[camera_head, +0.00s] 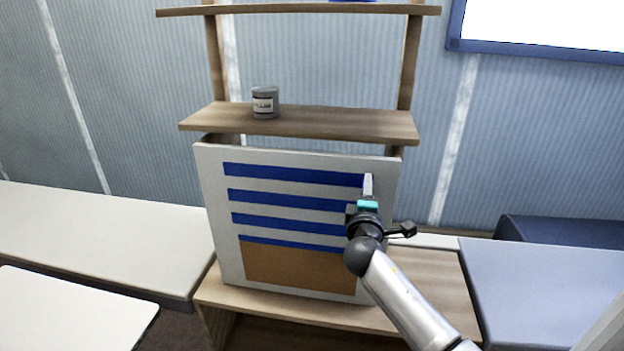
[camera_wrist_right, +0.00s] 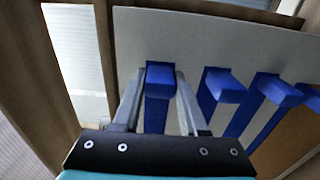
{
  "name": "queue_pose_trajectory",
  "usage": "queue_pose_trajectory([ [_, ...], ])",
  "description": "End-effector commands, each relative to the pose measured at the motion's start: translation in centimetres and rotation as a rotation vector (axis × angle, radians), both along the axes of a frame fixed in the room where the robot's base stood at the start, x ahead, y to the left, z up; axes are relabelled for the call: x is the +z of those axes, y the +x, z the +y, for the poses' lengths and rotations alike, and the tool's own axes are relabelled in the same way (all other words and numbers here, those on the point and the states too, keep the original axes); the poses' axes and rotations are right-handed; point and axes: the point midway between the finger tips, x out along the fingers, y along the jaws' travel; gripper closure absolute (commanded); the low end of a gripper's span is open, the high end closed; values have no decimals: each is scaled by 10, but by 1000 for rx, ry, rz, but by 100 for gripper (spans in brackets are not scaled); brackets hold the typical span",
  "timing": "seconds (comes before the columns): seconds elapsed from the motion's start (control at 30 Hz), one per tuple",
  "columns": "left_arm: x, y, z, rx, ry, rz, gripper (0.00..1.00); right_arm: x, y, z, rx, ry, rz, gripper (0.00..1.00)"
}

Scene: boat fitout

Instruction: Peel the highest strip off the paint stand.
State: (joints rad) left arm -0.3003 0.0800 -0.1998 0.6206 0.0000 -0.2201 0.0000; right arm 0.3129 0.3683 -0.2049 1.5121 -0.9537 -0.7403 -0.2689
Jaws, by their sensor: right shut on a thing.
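The paint stand is a white board (camera_head: 300,160) with several blue strips across it and a brown panel (camera_head: 290,266) at its lower part. The highest strip (camera_head: 290,174) runs along the top of the board. My right gripper (camera_head: 368,180) is at the right end of this strip. In the right wrist view the fingers (camera_wrist_right: 158,100) stand on both sides of the highest strip's raised blue end (camera_wrist_right: 159,80) and are shut on it. The other strips' raised ends, such as the second one (camera_wrist_right: 222,84), lie to the right. My left gripper is not in view.
A wooden shelf (camera_head: 330,124) above the board holds a small grey can (camera_head: 265,102). The board stands on a wooden bench (camera_head: 420,275). A pale bench (camera_head: 100,235) is on the left and blue-grey cushions (camera_head: 545,285) are on the right.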

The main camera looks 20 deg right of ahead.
Motion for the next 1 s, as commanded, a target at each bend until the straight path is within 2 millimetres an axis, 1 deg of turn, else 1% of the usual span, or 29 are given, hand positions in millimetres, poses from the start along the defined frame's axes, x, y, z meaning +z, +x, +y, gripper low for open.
queue_pose_trajectory([
  [0.43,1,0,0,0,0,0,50,0,-2,2,1,1,0,100],
  [1.0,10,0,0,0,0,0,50,0,-22,13,0,1,0,100],
])
